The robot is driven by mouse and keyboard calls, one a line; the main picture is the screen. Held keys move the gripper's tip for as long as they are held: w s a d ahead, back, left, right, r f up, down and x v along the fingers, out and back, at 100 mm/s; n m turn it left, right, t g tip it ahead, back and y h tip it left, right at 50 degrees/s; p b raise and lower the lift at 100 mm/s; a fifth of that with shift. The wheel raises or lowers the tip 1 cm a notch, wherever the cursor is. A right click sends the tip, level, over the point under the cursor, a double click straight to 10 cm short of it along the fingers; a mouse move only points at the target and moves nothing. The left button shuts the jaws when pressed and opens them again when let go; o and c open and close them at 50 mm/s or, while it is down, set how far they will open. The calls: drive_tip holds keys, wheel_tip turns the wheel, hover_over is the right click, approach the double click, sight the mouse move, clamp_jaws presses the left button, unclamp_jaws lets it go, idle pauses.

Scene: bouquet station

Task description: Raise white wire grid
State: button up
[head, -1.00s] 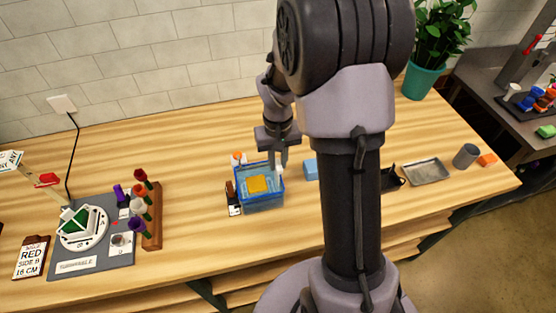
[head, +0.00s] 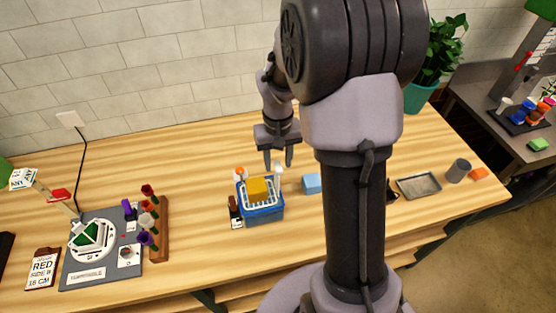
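The white wire grid (head: 247,202) sits level with the top of the blue tub (head: 264,219), and its white bars and rim show. A yellow block (head: 258,189) rests on it and hides its middle. A white upright piece (head: 279,170) stands at the tub's back right corner, and an orange and white piece (head: 240,172) at its back left. My gripper (head: 279,164) is above and behind the tub's back right corner. Its two fingers are spread with nothing visible between them.
A light blue block (head: 312,184) lies right of the tub. A dark bottle-like item (head: 235,211) is at its left. Further left are a wooden rack (head: 164,227) of coloured flowers and a grey turntable board (head: 104,250). A metal tray (head: 419,186) and grey cup (head: 458,171) stand far right.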

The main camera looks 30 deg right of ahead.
wheel_tip(320, 180, up, 17)
drive_tip(key=p, duration=0.4)
drive_tip(key=shift+r, duration=0.2)
drive_tip(key=s+a+f+m+t+y+b, duration=0.1)
drive_tip(key=s+a+f+t+b, duration=0.4)
drive_tip(key=s+a+f+b, duration=1.1)
drive_tip(key=s+y+b, duration=0.1)
drive_tip(key=b, duration=0.4)
drive_tip(key=shift+s+a+f+t, duration=0.15)
drive_tip(key=shift+t, duration=0.25)
idle(0.3)
